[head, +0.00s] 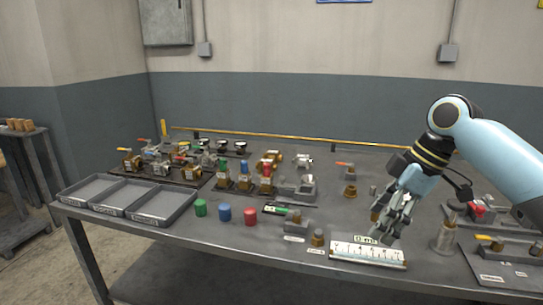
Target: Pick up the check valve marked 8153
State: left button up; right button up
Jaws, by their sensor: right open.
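I cannot make out the marking 8153 on any part, so I cannot tell which one is the check valve. Several brass and steel valve parts stand on the grey table (232,262). A brass fitting (318,239) stands near the front edge, and another brass part (350,191) stands farther back. My right gripper (385,224) is open, pointing down over the right half of the table, just behind a white ruled plate (367,252). Small parts close to its fingers are partly hidden by it. My left gripper is not in view.
Grey trays (145,218) lie at the front left. Valves with coloured handles crowd the back left. A glass-like cylinder (445,236) stands right of my gripper. A yellow rail (290,137) runs along the back.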

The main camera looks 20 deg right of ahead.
aim_at(270, 154)
jog(key=i, duration=1.95)
